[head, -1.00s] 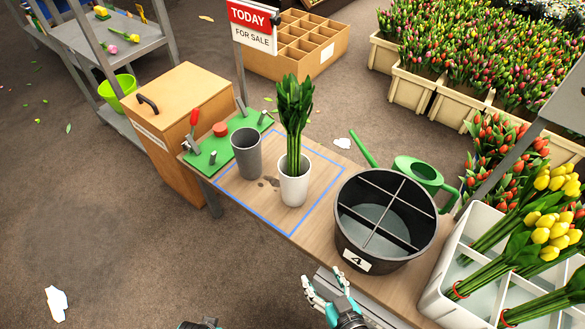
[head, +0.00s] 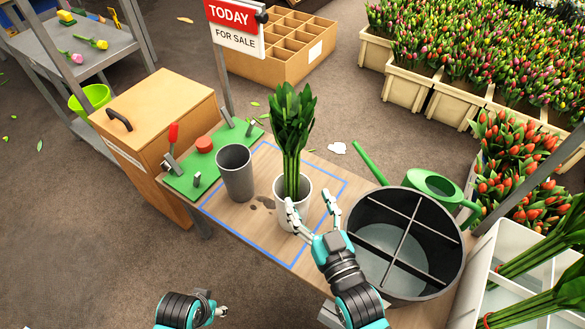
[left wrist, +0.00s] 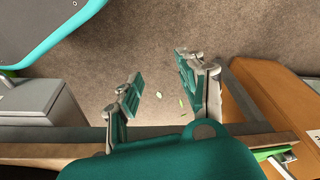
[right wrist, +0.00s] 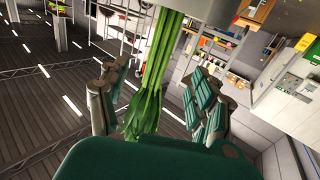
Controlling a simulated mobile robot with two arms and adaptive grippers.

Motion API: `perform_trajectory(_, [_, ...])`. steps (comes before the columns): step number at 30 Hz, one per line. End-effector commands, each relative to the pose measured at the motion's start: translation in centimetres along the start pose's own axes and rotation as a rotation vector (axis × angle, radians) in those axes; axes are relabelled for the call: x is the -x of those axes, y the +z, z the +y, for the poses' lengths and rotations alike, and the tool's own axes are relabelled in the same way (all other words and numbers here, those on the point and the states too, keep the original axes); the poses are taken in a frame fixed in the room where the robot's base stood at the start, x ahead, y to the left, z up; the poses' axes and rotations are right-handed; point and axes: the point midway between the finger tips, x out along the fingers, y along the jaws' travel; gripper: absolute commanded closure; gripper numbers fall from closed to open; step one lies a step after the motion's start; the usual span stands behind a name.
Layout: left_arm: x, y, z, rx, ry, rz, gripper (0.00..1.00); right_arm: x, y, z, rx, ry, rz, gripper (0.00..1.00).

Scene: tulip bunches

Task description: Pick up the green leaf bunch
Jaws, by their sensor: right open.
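The green leaf bunch (head: 291,125) stands upright in a white pot (head: 286,216) on the wooden bench. My right gripper (head: 312,208) is open in front of the pot, its left finger overlapping the pot's front and its right finger to the right of it. In the right wrist view the leaf bunch (right wrist: 156,70) shows between the spread fingers, which are not closed on it. My left gripper (left wrist: 159,72) is open and empty over the floor in the left wrist view. Only part of it shows at the head view's bottom edge.
A grey cup (head: 235,174) stands left of the pot. A black divided bucket (head: 452,275) stands close to my right gripper, with a green watering can (head: 436,190) behind. A green board (head: 197,165) with a red-handled clamp lies at the bench's left end.

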Motion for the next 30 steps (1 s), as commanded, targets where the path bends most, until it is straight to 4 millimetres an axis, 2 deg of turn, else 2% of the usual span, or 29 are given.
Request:
perform_trajectory(1, [0.3, -0.2, 0.0, 0.0, -0.001, 0.005, 0.6, -1.3, 0.0, 0.0, 0.0, 0.0, 0.005, 0.35])
perform_trajectory(4, [1.1, -0.4, -0.1, 0.001, -0.001, 0.008, 0.6, -3.0, 0.0, 0.0, 0.0, 0.0, 0.003, 0.35])
perform_trajectory(13, [2.4, -0.8, -0.1, 0.002, -0.002, 0.015, 0.6, -5.4, 0.0, -0.1, -0.001, 0.0, 0.002, 0.35])
perform_trajectory(21, [5.2, -1.3, -0.3, 0.004, -0.005, 0.03, 0.6, -9.2, -0.1, -0.2, -0.001, 0.0, 0.001, 0.35])
perform_trajectory(30, [5.8, -1.4, -0.3, 0.005, -0.006, 0.031, 0.6, -9.8, -0.1, -0.1, -0.001, 0.0, -0.001, 0.35])
